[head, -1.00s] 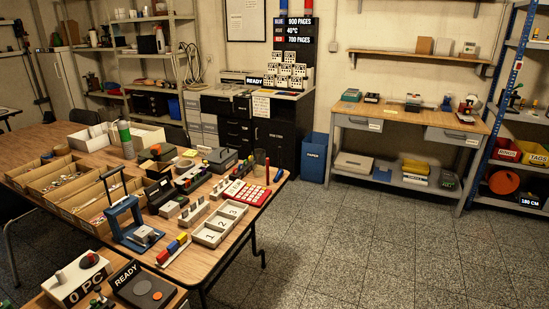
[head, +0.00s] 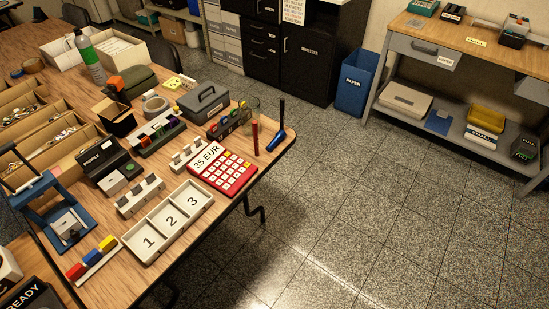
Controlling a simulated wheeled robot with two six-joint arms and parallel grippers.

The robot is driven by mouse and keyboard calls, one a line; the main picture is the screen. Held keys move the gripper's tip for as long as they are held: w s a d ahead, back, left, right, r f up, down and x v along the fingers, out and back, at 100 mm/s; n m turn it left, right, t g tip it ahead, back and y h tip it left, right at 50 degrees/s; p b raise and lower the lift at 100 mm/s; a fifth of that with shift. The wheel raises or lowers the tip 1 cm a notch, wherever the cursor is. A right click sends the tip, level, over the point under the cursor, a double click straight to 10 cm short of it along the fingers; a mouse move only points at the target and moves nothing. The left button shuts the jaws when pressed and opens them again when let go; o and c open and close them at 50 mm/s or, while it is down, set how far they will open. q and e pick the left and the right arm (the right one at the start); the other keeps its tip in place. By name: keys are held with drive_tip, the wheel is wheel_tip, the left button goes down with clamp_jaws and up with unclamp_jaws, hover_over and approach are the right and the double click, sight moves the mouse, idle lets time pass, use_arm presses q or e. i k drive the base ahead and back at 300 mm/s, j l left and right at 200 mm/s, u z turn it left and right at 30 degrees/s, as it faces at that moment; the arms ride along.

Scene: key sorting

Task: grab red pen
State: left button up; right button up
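A dark red, thin upright rod (head: 255,138), which looks like the red pen, stands near the right end of the wooden table (head: 234,212). Just right of it is a blue and black rod-like item (head: 277,134), partly leaning, close to the table's edge. A clear glass cup (head: 252,104) stands behind the red pen. Neither of my grippers shows in the head view.
A red calculator (head: 223,171) reading 35 EUR lies left of the pen. The floor (head: 360,220) to the right is clear; a blue bin (head: 356,84) stands behind.

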sight(255, 130)
drive_tip(key=i+l+u, duration=0.2)
drive_tip(key=i+u, duration=0.15)
drive_tip(key=i+l+u, duration=0.15)
drive_tip(key=l, duration=0.7)
drive_tip(key=l+u, duration=0.15)
drive_tip(key=l, duration=0.65)
drive_tip(key=i, duration=0.05)
